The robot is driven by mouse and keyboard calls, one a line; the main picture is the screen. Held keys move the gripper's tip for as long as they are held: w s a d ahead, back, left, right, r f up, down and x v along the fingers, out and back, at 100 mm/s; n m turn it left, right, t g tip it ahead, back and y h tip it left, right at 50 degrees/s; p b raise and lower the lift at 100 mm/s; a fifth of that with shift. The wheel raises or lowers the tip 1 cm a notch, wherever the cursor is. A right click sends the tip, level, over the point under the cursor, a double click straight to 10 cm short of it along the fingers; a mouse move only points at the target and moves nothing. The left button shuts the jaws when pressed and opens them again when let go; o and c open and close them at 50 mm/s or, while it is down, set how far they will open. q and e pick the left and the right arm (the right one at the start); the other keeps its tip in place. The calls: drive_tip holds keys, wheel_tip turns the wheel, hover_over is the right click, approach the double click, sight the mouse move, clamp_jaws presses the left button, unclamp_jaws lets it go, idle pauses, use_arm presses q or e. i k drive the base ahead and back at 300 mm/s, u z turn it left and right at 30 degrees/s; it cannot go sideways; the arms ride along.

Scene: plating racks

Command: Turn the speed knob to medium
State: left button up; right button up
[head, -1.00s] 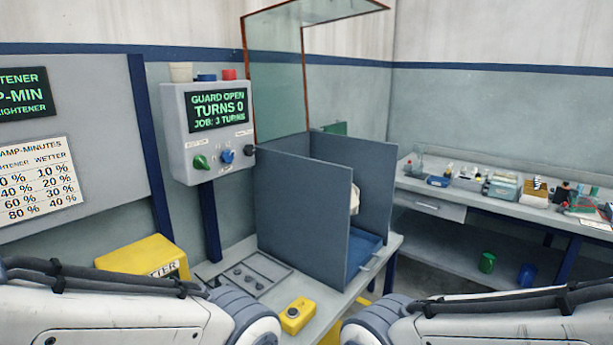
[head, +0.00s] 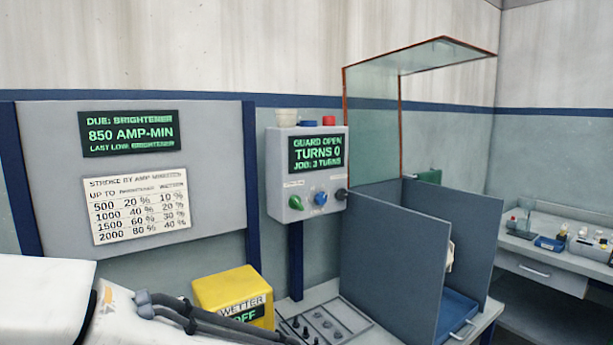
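A grey control box (head: 277,165) stands on a post at the middle of the head view. Its green-lit screen (head: 318,152) reads "GUARD OPEN, TURNS 0, JOB: 3 TURNS". Below the screen are a green knob (head: 296,202), a blue knob (head: 320,198) and a black knob (head: 342,194) at the right edge. Their labels are too small to read, so I cannot tell which is the speed knob or where it points.
A clear guard (head: 372,130) stands raised above grey side panels (head: 393,250) right of the box. A yellow "WETTER" unit (head: 228,288) reading "OFF" and a grey tray (head: 335,325) are below. A wall board (head: 50,180) hangs left. A side bench (head: 530,265) is far right.

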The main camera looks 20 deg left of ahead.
sight(342, 194)
drive_tip(key=z, duration=1.25)
drive_tip(key=i, duration=0.55)
drive_tip(key=u, duration=2.85)
